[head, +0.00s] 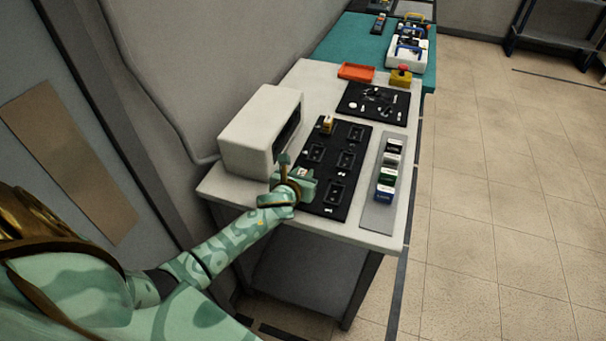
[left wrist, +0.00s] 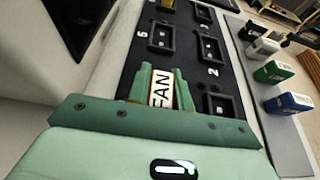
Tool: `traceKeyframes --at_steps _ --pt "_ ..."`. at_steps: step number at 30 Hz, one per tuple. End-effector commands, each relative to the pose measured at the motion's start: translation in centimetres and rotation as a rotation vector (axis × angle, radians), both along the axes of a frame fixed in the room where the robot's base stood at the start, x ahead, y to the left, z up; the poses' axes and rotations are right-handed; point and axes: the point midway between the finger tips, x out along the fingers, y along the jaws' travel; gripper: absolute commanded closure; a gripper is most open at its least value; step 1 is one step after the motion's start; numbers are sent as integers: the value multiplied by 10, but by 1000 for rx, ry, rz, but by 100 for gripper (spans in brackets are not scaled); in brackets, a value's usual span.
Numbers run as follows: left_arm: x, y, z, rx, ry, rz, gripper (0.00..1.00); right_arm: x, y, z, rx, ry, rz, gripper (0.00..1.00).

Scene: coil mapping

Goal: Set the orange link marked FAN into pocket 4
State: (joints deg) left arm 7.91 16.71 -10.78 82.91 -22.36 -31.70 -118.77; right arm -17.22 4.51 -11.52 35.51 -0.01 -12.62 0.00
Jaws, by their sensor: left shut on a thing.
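My left gripper (head: 304,187) is shut on the FAN link (left wrist: 161,92), which shows a white label with black letters and a narrow red-orange edge in the left wrist view. The green fingers (left wrist: 160,84) stand on either side of it. The gripper is over the near left corner of the black pocket board (head: 322,205). The near left pocket is hidden by the gripper and link. I cannot tell whether the link is above the pocket or in it, nor read a 4 there. My right gripper is not in view.
A yellow-topped link (head: 327,124) sits in the far left pocket. Other visible pockets look empty. A white box (head: 262,130) stands close left of my gripper. An orange tray (head: 356,71) lies farther back.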

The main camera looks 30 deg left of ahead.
Motion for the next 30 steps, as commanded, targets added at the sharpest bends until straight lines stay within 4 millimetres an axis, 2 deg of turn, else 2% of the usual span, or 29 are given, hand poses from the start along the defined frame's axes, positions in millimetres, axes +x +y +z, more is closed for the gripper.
traceKeyframes --at_steps 3,4,6,14,17,20,30 --pt "0 0 -5 1 0 0 100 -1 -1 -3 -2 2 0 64" --pt "0 0 -4 1 0 0 73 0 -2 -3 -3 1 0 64" --pt "0 0 -4 0 0 0 57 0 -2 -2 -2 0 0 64" --pt "0 0 -3 0 0 0 57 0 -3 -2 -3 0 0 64" --pt "0 0 4 -1 0 0 57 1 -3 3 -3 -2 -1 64" --pt "-16 -4 10 1 1 -2 57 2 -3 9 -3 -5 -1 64" --pt "-86 -21 40 0 1 -1 57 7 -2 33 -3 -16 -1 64"
